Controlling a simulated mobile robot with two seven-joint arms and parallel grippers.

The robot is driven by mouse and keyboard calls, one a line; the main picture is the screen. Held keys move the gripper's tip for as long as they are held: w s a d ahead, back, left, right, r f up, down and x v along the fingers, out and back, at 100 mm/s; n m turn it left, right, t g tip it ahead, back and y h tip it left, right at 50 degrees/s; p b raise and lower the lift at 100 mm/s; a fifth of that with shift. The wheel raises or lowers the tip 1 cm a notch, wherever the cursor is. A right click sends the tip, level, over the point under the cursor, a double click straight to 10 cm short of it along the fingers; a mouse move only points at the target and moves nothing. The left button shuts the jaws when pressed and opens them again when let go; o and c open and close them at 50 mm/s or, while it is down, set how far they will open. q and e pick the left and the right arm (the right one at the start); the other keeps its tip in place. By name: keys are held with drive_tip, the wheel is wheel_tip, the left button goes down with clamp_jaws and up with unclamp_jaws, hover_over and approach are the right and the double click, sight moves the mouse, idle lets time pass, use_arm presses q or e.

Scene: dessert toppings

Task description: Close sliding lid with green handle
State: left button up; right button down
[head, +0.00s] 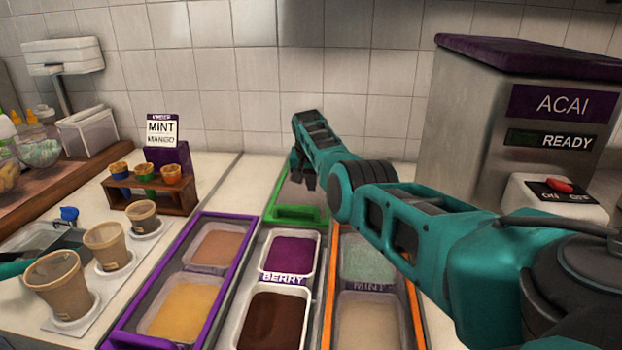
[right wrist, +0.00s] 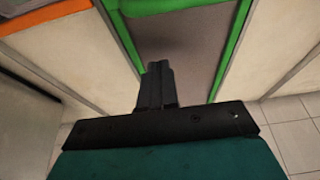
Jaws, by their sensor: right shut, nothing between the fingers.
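The sliding lid with the green frame and handle (head: 298,215) is slid to the back of the middle column. The purple berry tub (head: 290,254) and a dark brown tub (head: 272,320) lie uncovered in front of it. My right gripper (head: 304,182) points down over the lid, just behind its green front bar. Its fingers are shut and empty. In the right wrist view the shut fingers (right wrist: 158,72) show between the green side rails (right wrist: 230,45); contact with the lid cannot be told. Part of my left arm (head: 14,268) shows at the left edge; its finger state is unclear.
A purple-framed lid (head: 234,275) covers the left column and an orange-framed lid (head: 412,300) the right one. Paper cups (head: 60,285) stand at left. A cone rack (head: 148,195) stands behind them. The acai machine (head: 480,130) stands at right.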

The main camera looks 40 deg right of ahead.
sight(309, 217)
drive_tip(key=shift+b+x, duration=0.85)
drive_tip(key=shift+x, duration=0.2)
drive_tip(key=shift+s+a+r+p, duration=0.1)
drive_tip(key=shift+a+p, duration=0.15)
drive_tip(key=shift+p, duration=0.25)
drive_tip(key=shift+s+a+p, duration=0.5)
drive_tip(key=shift+a+p, duration=0.05)
drive_tip(key=shift+p, duration=0.5)
drive_tip(key=shift+s+a+f+p, duration=0.4)
drive_tip(key=shift+s+a+p, duration=0.1)
drive_tip(key=shift+s+a, duration=0.25)
use_arm(q)
drive_tip(key=shift+r, duration=0.7)
use_arm(e)
drive_tip(key=shift+a, duration=0.1)
use_arm(q)
drive_tip(key=shift+f, duration=0.15)
use_arm(e)
drive_tip(key=shift+w+a+f, duration=0.1)
drive_tip(key=shift+a, duration=0.05)
